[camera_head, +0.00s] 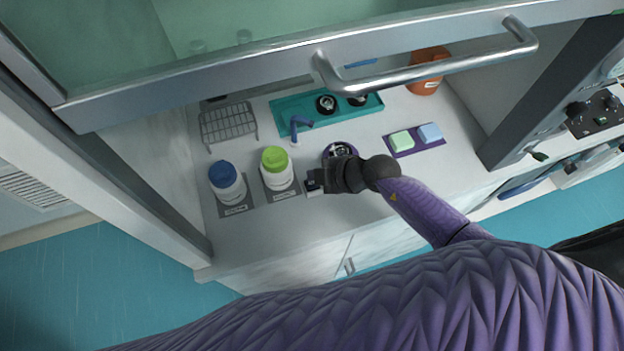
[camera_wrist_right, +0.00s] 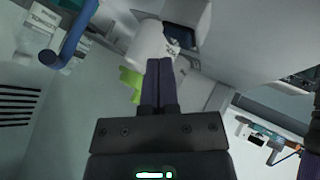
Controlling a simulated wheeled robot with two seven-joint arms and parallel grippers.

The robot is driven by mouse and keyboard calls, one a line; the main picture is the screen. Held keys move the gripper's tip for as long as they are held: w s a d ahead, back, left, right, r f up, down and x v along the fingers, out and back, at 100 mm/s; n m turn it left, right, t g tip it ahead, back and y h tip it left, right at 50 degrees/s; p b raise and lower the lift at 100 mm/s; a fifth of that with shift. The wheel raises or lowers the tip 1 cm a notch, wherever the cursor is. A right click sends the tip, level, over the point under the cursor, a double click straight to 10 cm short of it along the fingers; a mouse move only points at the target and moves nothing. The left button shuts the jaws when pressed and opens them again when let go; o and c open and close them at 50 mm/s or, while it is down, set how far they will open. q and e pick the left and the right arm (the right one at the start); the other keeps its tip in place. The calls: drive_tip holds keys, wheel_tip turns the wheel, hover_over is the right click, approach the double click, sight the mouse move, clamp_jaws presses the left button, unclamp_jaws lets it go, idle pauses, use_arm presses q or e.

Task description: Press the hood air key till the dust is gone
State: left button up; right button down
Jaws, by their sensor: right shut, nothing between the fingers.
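My right gripper (camera_head: 318,182) reaches in under the raised glass sash, low over the white counter. Its dark fingers (camera_wrist_right: 160,66) are shut together with nothing between them. A small pale block with a dark top (camera_head: 313,187) sits at the fingertips and looks like the air key; the gripper partly hides it. In the wrist view a dark blue pad (camera_wrist_right: 183,35) shows just beyond the tips; I cannot tell whether they touch it. A blue bent nozzle (camera_head: 299,125) stands behind. A purple-rimmed round dish (camera_head: 339,149) is partly behind my gripper; dust on it cannot be made out. My left gripper is not in view.
A green-capped bottle (camera_head: 276,166) stands close left of the gripper, a blue-capped bottle (camera_head: 227,181) farther left. Behind are a wire rack (camera_head: 228,125), a teal tray (camera_head: 287,109) and an orange pot (camera_head: 427,72). A purple mat (camera_head: 408,152) holds two blocks. The sash handle (camera_head: 430,72) hangs above.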

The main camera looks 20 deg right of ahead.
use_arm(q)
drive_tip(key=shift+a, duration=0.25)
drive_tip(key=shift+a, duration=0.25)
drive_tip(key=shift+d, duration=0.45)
use_arm(e)
drive_tip(key=shift+f, duration=0.15)
drive_tip(key=shift+f, duration=0.3)
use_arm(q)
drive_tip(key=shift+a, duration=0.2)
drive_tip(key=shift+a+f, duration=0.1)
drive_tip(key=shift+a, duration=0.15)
use_arm(e)
drive_tip(key=shift+f, duration=0.15)
